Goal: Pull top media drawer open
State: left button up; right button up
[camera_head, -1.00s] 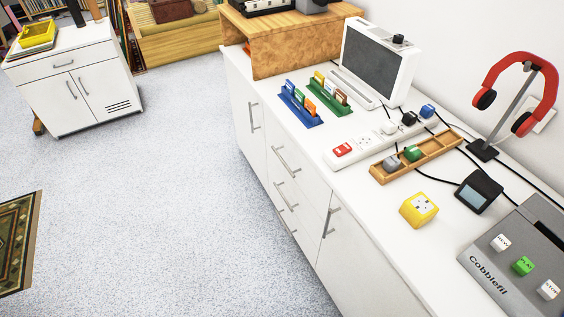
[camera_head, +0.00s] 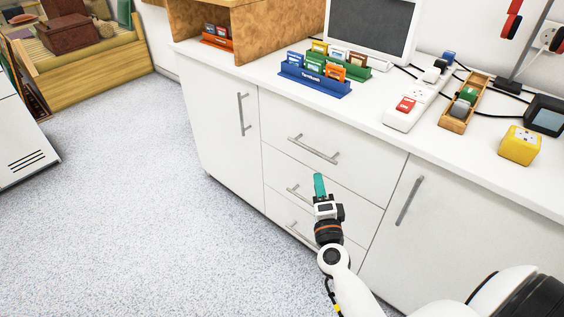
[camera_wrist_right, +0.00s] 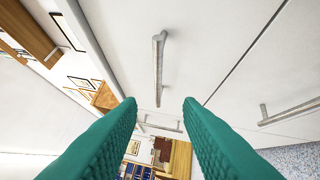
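The top media drawer (camera_head: 345,142) is the upper white front in a stack of drawers and sits flush with the cabinet. Its grey bar handle (camera_head: 313,149) runs across the front. My right gripper (camera_head: 319,179) is in front of the drawers, just below that handle in the head view, with its teal fingers edge-on. In the right wrist view the gripper (camera_wrist_right: 160,108) has its fingers spread apart with nothing between them. A bar handle, apparently the top drawer's (camera_wrist_right: 158,70), lies ahead of the gap. My left gripper is not in view.
Lower drawer handles (camera_head: 299,194) are beside my right gripper. Door handles flank the drawers at left (camera_head: 243,114) and right (camera_head: 409,200). The counter holds card racks (camera_head: 318,84), a power strip (camera_head: 417,98) and a yellow cube (camera_head: 519,146). The speckled floor (camera_head: 150,220) is clear.

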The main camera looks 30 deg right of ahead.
aim_at(313, 150)
jog(key=x, duration=0.6)
jog(key=shift+w+d+r, duration=0.15)
jog(key=shift+d+r, duration=0.1)
jog(key=x, duration=0.5)
jog(key=shift+f, duration=0.15)
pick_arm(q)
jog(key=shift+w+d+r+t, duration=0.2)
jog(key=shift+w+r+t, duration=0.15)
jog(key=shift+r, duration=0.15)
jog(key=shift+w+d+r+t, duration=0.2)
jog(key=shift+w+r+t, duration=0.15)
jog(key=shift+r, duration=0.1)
pick_arm(e)
jog(key=shift+w+d, duration=0.1)
jog(key=shift+w, duration=0.15)
jog(key=shift+c, duration=0.3)
grip_shut()
